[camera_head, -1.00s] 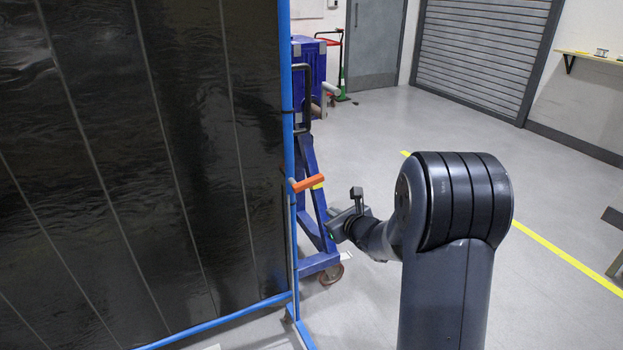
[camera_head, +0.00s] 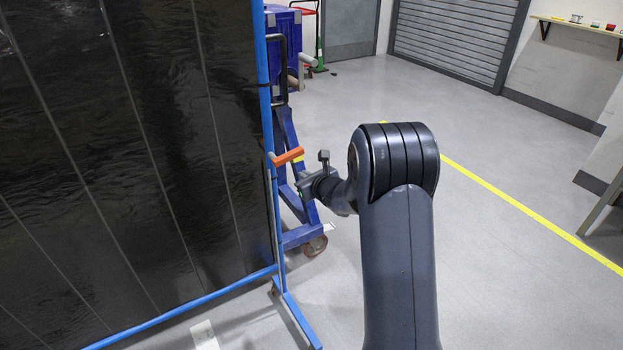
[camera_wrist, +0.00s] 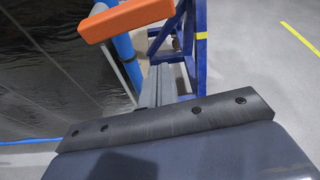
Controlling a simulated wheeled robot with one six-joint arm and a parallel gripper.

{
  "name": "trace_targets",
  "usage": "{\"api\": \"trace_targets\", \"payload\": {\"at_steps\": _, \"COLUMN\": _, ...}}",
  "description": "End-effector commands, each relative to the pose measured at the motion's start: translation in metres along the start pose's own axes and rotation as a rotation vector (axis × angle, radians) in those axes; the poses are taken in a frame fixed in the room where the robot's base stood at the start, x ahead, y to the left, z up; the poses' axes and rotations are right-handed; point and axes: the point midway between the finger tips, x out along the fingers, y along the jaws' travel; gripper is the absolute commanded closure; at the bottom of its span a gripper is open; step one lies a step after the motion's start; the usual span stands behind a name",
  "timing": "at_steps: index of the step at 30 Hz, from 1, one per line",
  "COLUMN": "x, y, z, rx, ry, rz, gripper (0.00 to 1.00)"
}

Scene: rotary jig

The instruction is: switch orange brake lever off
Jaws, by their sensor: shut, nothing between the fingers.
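In the wrist view the lever (camera_wrist: 125,18) lies across the top left, close beyond my fingers. My gripper (camera_head: 302,187) is just below and to the right of the lever in the head view, with a visible gap between them. In the wrist view my gripper (camera_wrist: 158,85) has its fingers together with nothing between them, pointing toward the blue frame. The lever's mount is partly hidden.
A blue wheeled stand (camera_head: 290,238) with a caster is just behind the lever. The dark panel (camera_head: 120,170) with its blue tube frame fills the left. Open grey floor (camera_head: 500,270) with a yellow line lies to the right.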

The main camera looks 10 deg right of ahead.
Motion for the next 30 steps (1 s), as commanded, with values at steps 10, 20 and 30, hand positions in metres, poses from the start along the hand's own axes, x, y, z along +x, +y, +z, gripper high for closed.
{"api": "trace_targets", "payload": {"at_steps": 10, "x": 0.021, "y": 0.000, "z": 0.028, "rx": -0.002, "ry": -0.002, "rz": 0.000, "gripper": 1.00}}
{"api": "trace_targets", "payload": {"at_steps": 20, "x": 0.017, "y": 0.000, "z": 0.038, "rx": 0.000, "ry": -0.001, "rz": -0.001, "gripper": 1.00}}
{"api": "trace_targets", "payload": {"at_steps": 30, "x": 0.016, "y": -0.004, "z": 0.037, "rx": -0.010, "ry": -0.001, "rz": -0.005, "gripper": 1.00}}
